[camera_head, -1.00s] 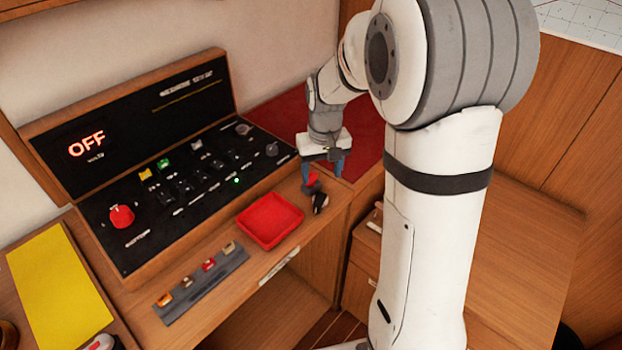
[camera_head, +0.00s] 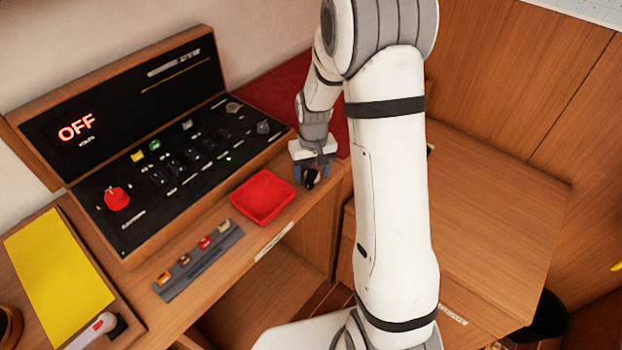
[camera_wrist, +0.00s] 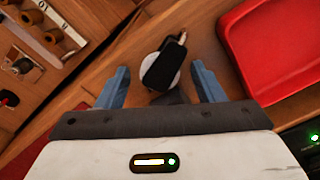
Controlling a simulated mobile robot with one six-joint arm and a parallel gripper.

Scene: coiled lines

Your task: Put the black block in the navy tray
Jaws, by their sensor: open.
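A small black piece (camera_head: 312,178), which may be the black block, stands on the wooden counter just right of a red tray. In the wrist view the black piece (camera_wrist: 160,68) lies over a pale round part, and I cannot tell whether they are one object. My gripper (camera_head: 311,184) is open above the counter's front edge. In the wrist view its blue fingers (camera_wrist: 161,80) are spread to either side of the piece, with gaps visible. I see no navy tray; the only tray in view is the red tray (camera_head: 263,197), also in the wrist view (camera_wrist: 285,50).
A control panel case (camera_head: 150,165) with an OFF display stands behind the tray. A grey strip with several small blocks (camera_head: 200,261) lies to the left. A yellow sheet (camera_head: 58,262) is farther left. The counter's front edge runs close to the gripper.

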